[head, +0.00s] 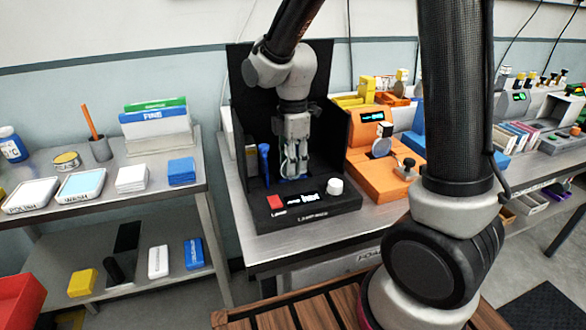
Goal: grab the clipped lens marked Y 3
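My gripper (292,165) points down inside the black lamp box (315,222). Its fingertips are low, close to a small blue piece (291,179) at the floor of the box. The fingers are small and partly blend into one another, so I cannot tell whether they are apart or closed on something. No clipped lens with a readable Y 3 mark can be made out. A blue clip-like piece with a stem (264,162) stands to the left of the gripper in the box.
The box front has a red button (275,202) and a white knob (335,186). An orange machine (378,172) stands to its right. A left shelf holds a POLISH tray (30,196), a WASH tray (81,186), white pads (132,179) and blue pads (181,172). Tall box walls surround the gripper.

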